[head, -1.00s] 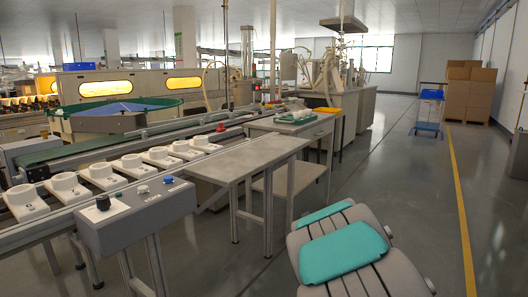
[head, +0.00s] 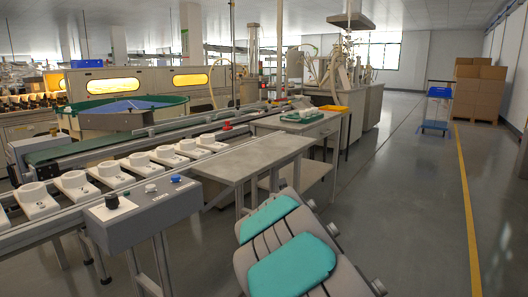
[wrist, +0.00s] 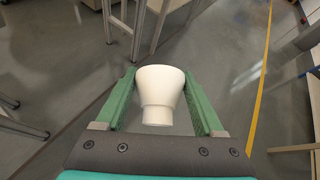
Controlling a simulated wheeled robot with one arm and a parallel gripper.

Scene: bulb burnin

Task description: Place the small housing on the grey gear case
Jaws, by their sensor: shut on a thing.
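A small white housing (wrist: 160,92), wide at one end and narrowing to a short neck, is in the wrist view. My gripper (wrist: 160,74) has its two green fingers on either side of it and is shut on it. The housing is held above the grey floor, with nothing directly touching it but the fingers. The head view shows my arm, but not my gripper or the housing. I cannot make out a grey gear case in either view.
A grey control box (head: 140,216) with knobs stands at the front left. Behind it a conveyor carries several white pieces (head: 75,184). A bare grey table (head: 255,155) is in the middle. A green tray (head: 302,116) lies on the table beyond. The floor to the right is open.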

